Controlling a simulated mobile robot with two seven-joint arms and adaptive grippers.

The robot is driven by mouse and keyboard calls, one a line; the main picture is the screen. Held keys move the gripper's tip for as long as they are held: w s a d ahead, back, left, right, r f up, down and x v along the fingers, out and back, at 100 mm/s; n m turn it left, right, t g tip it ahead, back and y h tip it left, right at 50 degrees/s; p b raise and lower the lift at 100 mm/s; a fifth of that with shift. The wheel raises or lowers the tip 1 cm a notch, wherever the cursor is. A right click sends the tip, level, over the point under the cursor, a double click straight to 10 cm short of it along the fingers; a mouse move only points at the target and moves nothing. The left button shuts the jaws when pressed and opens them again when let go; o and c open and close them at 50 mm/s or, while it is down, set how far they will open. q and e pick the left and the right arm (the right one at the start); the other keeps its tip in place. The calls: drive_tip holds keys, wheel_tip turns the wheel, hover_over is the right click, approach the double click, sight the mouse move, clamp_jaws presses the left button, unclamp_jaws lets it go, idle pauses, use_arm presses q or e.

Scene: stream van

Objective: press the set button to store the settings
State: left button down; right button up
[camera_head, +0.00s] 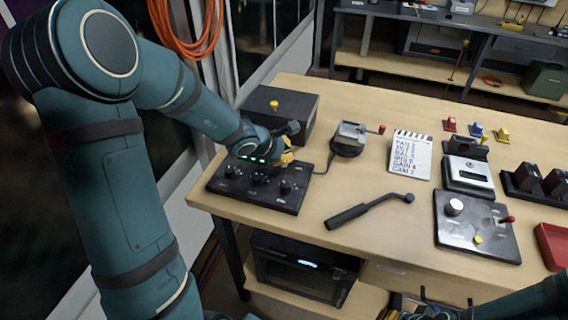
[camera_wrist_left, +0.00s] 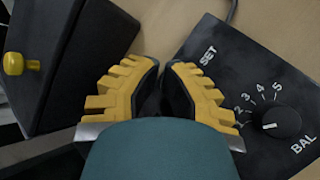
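The black control panel (camera_head: 236,191) lies at the table's near left corner, with several knobs on it. In the left wrist view the panel (camera_wrist_left: 216,88) shows a "SET" label and a "BAL" knob (camera_wrist_left: 280,122) with a number scale. The set button itself is not visible; my left gripper covers the area beside the label. My left gripper (camera_head: 287,150) is over the panel's far edge. In the wrist view its yellow fingers (camera_wrist_left: 162,75) look closed together, with nothing seen between them. Whether they touch the panel cannot be told. My right gripper (camera_head: 430,302) is partly visible at the bottom edge.
A black box (camera_head: 300,106) with a yellow knob (camera_head: 274,104) stands just behind the panel. A small grey device (camera_head: 350,134) and a black handle tool (camera_head: 365,210) lie to the right. A slate (camera_head: 410,155) and another control panel (camera_head: 475,225) are farther right.

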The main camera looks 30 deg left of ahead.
use_arm(q)
drive_tip(key=shift+f+b, duration=0.45)
drive_tip(key=shift+b, duration=0.1)
idle(0.6)
drive_tip(key=shift+r, duration=0.15)
drive_tip(key=shift+r+p, duration=0.7)
drive_tip(key=shift+r, duration=0.05)
wheel_tip(320, 180, up, 5)
drive_tip(key=p, duration=0.4)
idle(0.4)
idle(0.7)
